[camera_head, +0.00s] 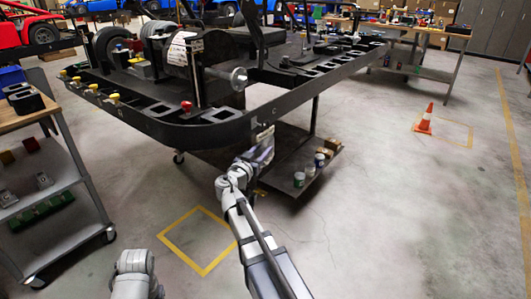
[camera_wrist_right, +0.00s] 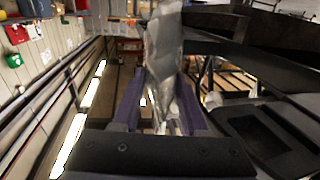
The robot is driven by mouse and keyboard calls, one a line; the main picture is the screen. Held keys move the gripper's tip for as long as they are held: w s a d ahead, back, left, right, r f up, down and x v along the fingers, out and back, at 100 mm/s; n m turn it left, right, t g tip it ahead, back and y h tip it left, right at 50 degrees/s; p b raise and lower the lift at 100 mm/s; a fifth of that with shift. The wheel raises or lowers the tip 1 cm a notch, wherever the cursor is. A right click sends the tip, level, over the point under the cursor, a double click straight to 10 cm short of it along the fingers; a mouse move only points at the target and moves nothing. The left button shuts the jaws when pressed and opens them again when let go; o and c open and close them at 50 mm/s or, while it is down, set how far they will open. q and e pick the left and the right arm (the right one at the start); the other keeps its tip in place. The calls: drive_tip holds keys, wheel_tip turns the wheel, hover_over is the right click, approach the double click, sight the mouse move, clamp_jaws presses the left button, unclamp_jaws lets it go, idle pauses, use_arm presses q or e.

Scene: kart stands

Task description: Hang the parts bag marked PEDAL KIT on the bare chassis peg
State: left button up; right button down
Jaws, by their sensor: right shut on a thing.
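My right gripper (camera_head: 262,142) is at the front edge of the black kart chassis (camera_head: 225,130). In the right wrist view the gripper (camera_wrist_right: 160,110) is shut on a silvery, crinkled bag (camera_wrist_right: 164,45) standing out between its purple fingers. In the head view only a small pale piece (camera_head: 264,132) shows at the fingertips, close against the chassis rail; I cannot tell whether they touch. No PEDAL KIT marking is legible. A metal stub (camera_head: 239,79) sticks out from the chassis and looks bare; I cannot tell whether it is the peg. My left gripper is out of view.
Yellow knobs (camera_head: 114,98) and a red knob (camera_head: 186,106) stand on the chassis. A lower shelf (camera_head: 300,165) under it holds small cans. A grey cart (camera_head: 50,215) stands left. An orange cone (camera_head: 424,120) stands on open floor at right.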

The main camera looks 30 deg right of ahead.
drive_tip(key=shift+w+a, duration=0.2)
drive_tip(key=shift+w, duration=0.35)
drive_tip(key=shift+w+a+f+b, duration=0.3)
drive_tip(key=shift+w+f+b, duration=0.2)
drive_tip(key=shift+w, duration=0.15)
drive_tip(key=shift+c, duration=1.8)
unclamp_jaws()
drive_tip(key=shift+s+a, duration=0.1)
drive_tip(key=v, duration=0.7)
drive_tip(key=shift+a, duration=0.3)
